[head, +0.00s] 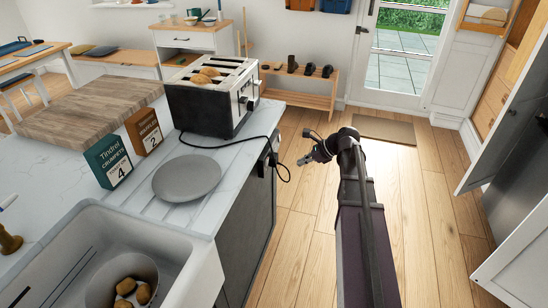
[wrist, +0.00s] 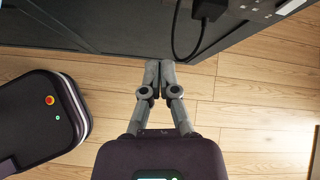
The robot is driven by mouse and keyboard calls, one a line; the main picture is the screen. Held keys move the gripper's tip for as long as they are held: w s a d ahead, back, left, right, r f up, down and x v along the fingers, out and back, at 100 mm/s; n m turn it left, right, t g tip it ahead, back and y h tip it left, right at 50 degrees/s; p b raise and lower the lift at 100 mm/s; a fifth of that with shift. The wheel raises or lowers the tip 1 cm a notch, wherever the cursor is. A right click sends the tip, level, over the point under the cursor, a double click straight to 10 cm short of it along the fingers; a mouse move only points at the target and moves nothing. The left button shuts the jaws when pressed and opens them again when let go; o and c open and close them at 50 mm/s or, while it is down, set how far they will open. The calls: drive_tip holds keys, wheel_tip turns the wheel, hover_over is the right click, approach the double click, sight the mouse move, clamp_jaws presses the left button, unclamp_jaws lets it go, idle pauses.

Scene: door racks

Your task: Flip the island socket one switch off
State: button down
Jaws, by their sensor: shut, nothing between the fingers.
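The island socket (head: 264,165) is on the end side of the island, just under the worktop edge, with a black plug and cable at it. In the wrist view the socket plate (wrist: 262,8) shows at the top right, partly cut off, with the black plug (wrist: 209,9) in it. The switch positions are too small to tell. My gripper (head: 302,161) is in front of the island end, to the right of the socket and apart from it. In the wrist view my gripper (wrist: 160,64) is shut and empty, its fingertips together below and left of the plug.
A toaster (head: 212,95) with its black cable (head: 225,146) stands on the worktop. A grey plate (head: 187,177) and a sink (head: 100,260) are nearer. The wooden floor (head: 420,200) to the right is clear. An open door (head: 510,125) stands at the far right.

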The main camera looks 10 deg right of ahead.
drive_tip(key=shift+w+d+r+m+t+y, duration=0.4)
drive_tip(key=shift+w+d+r+m, duration=0.3)
drive_tip(key=shift+d+r+m, duration=0.35)
drive_tip(key=shift+a+f, duration=0.15)
drive_tip(key=shift+f, duration=0.1)
drive_tip(key=b, duration=0.5)
approach(268, 163)
drive_tip(key=x, duration=0.6)
drive_tip(key=shift+a, duration=0.3)
